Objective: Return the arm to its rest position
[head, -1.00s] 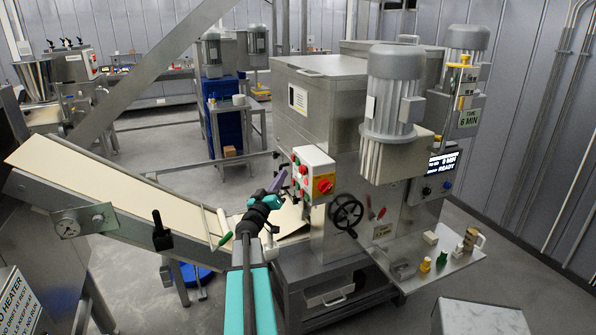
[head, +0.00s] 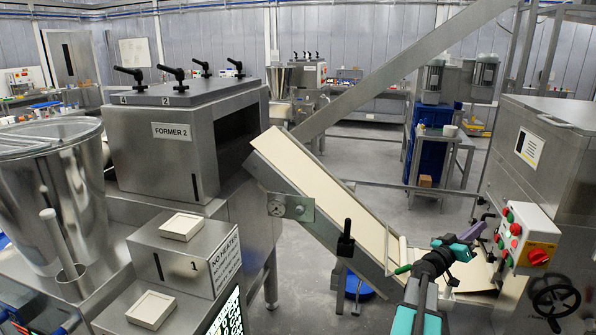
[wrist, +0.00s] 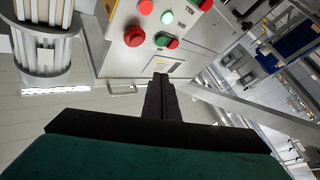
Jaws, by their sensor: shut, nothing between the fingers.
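My gripper (head: 476,236) is at the lower right of the head view, held up in front of the conveyor's lower end and near the control box. In the wrist view, my gripper (wrist: 160,88) has its dark fingers together with nothing between them. The control box (head: 527,238), with red and green buttons and a red rotary switch, stands to the right of the gripper. It also shows in the wrist view (wrist: 147,20), beyond the fingertips. I cannot tell the exact gap between them.
The sloping conveyor (head: 325,188) runs down from the FORMER 2 machine (head: 150,150) to the lower right. A handwheel (head: 556,300) sits at the right edge. A steel hopper (head: 50,190) and two pale square dishes (head: 181,226) are at left. Grey floor (head: 310,255) shows between.

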